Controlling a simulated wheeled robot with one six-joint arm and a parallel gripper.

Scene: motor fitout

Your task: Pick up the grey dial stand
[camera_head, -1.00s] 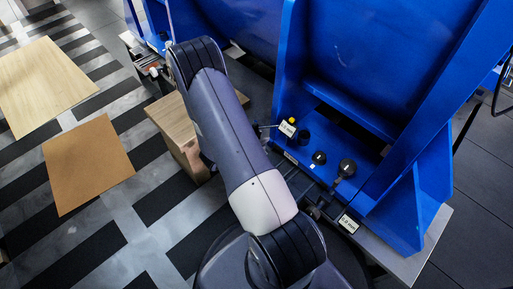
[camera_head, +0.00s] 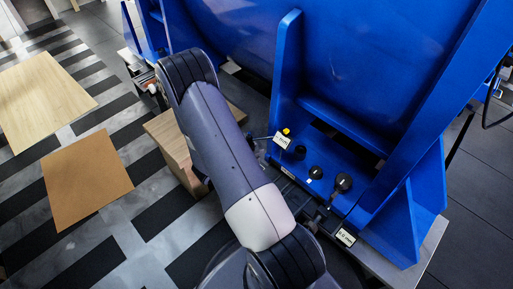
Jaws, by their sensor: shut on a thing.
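My arm (camera_head: 215,140) reaches up and left across the middle of the head view. My gripper is not visible; the arm hides the area beneath it. I cannot make out a grey dial stand for certain. A dark round-headed piece on a stem (camera_head: 343,182) stands at the front of the blue machine frame (camera_head: 287,85), but I cannot tell whether it is the stand. Small grey parts (camera_head: 258,150) show at the right edge of my arm, too small to identify.
A yellow-topped piece (camera_head: 287,131) and a white label card (camera_head: 282,141) are on the blue base, near dark knobs (camera_head: 315,172). Another label (camera_head: 345,237) is at the front edge. A wooden block (camera_head: 170,140) stands left of my arm. Two flat boards (camera_head: 85,178) lie on the striped floor.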

